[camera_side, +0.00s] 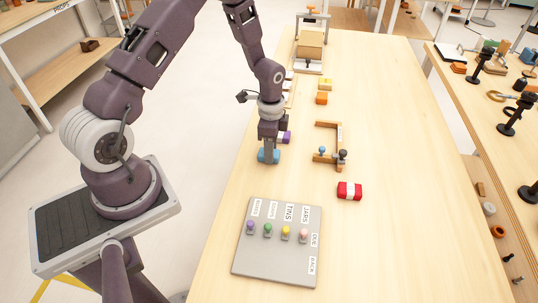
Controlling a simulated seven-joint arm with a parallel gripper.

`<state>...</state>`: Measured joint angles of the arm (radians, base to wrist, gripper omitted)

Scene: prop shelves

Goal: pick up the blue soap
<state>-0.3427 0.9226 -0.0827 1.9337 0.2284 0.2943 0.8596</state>
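The blue soap (268,157) is a small blue block near the left edge of the long wooden table. My gripper (268,149) points straight down directly over it, with the fingertips at or against its top. The fingers are dark and small in this view, so I cannot tell whether they are apart or closed on the soap. Whether the soap rests on the table or is slightly raised is also unclear.
A purple block (286,138) sits just behind my gripper. A grey labelled board (270,264) with coloured pegs lies in front.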

